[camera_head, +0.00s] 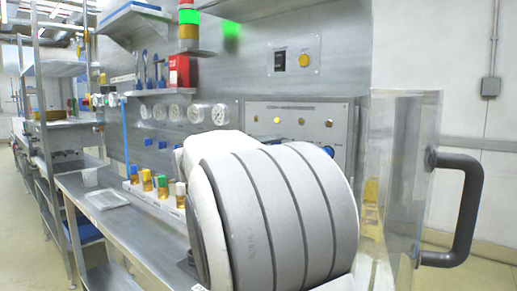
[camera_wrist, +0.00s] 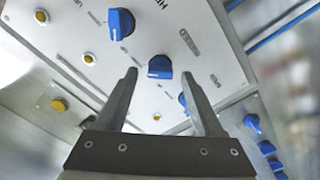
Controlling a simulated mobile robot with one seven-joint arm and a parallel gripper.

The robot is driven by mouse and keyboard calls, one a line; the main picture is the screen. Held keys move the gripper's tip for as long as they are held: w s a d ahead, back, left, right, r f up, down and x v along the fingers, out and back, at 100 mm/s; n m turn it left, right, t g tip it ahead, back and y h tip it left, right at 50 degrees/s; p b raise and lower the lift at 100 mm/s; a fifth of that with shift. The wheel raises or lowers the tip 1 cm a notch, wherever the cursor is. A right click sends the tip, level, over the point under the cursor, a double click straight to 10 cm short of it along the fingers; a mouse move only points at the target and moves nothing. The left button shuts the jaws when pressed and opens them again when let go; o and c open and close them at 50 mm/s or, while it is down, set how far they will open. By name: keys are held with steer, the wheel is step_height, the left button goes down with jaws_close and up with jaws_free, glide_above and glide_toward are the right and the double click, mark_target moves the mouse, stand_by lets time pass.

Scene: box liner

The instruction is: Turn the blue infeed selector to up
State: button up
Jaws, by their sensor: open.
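In the wrist view, several blue selector knobs show on a pale panel (camera_wrist: 215,50): one at upper left (camera_wrist: 121,23), one near the middle (camera_wrist: 160,67), and one partly hidden behind my right finger (camera_wrist: 182,98). I cannot read which is labelled infeed. My gripper (camera_wrist: 160,75) is open, its two fingers pointing at the panel. The middle knob appears between the fingertips; I cannot tell whether they touch it. In the head view, a blue knob (camera_head: 328,123) shows on the panel (camera_head: 345,108), whose lower part my arm hides.
Yellow buttons (camera_wrist: 89,59) sit beside the knobs. More blue knobs (camera_wrist: 252,122) line a surface at right. In the head view, a clear guard door with a dark handle (camera_head: 462,210) stands right of my arm. Bottles (camera_head: 162,186) and a tray (camera_head: 106,199) are on the bench at left.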

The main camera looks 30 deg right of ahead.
jaws_close()
steer(key=shift+n, duration=0.3)
steer(key=shift+f+n+p, duration=0.2)
steer(key=shift+n+p, duration=4.6)
steer(key=shift+n, duration=3.9)
steer(key=shift+f, duration=0.1)
